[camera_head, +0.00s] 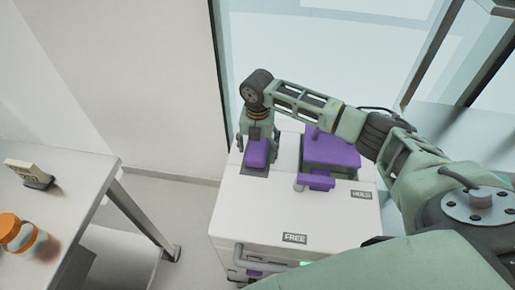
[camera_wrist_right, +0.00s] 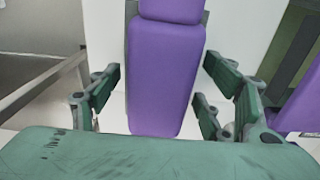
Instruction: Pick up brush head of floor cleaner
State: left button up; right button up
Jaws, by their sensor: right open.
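A white floor machine (camera_head: 235,215) with purple parts stands in the middle of the head view, marked "FREE" and "HOLD". A purple block (camera_head: 257,153) sits at the left of its top. I cannot tell for certain whether this block is the brush head. My right gripper (camera_head: 258,140) is right at this block, pointing down. In the right wrist view the open fingers (camera_wrist_right: 160,98) stand on both sides of a long purple piece (camera_wrist_right: 163,75), with a gap visible on each side. My left gripper is not in view.
A larger purple part (camera_head: 330,150) and a small purple handle (camera_head: 316,181) sit right of the gripper on the machine. A white table (camera_head: 75,180) at left holds an orange-lidded jar (camera_head: 20,235) and a small device (camera_head: 30,174). Glass panels stand behind.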

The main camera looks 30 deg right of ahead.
aim_at(257, 143)
jog(key=shift+f, duration=0.15)
jog(key=c, duration=1.4)
jog(key=shift+c, duration=0.2)
jog(key=shift+r, duration=0.65)
notch_tip(257, 143, up, 3)
jog(key=shift+w+f, duration=0.1)
jog(key=shift+f, duration=0.05)
jog(key=s+d+r+b, duration=0.2)
jog(key=d+r, duration=0.5)
jog(key=d, duration=0.4)
jog(key=shift+d, duration=0.25)
